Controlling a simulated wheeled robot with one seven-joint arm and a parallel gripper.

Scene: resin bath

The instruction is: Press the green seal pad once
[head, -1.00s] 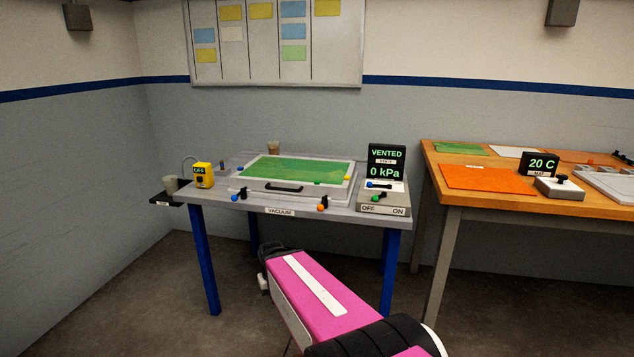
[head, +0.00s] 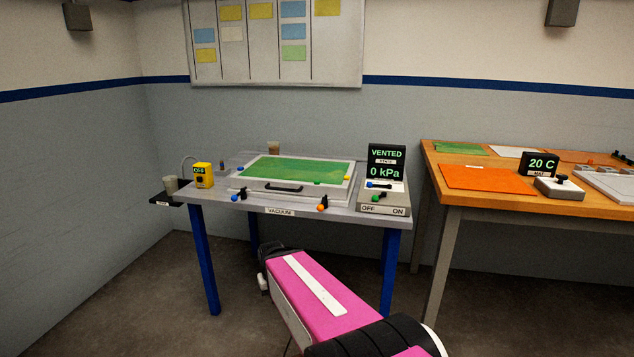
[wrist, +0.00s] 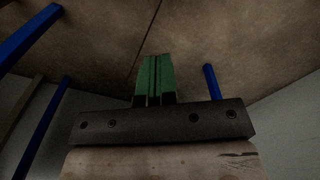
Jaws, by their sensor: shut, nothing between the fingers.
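A small green pad (head: 317,183) sits at the near right of the pale frame around a green sheet (head: 290,168), on the grey vacuum table (head: 225,204). A small blue pad (head: 242,173) and a small yellow pad (head: 347,177) sit on the same frame. My gripper (wrist: 154,58) shows in the wrist view with its green fingers together and empty, over the floor with blue table legs around. In the head view my pink arm is low in front of the table, and the gripper's fingers cannot be made out. The pads do not show in the wrist view.
A display reading VENTED, 0 kPa (head: 386,163) stands at the table's right, above an OFF/ON lever box (head: 383,209). Blue (head: 235,198) and orange (head: 322,208) knobs line the front edge. A yellow box (head: 203,177) stands left. An orange-topped table (head: 530,207) is at right.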

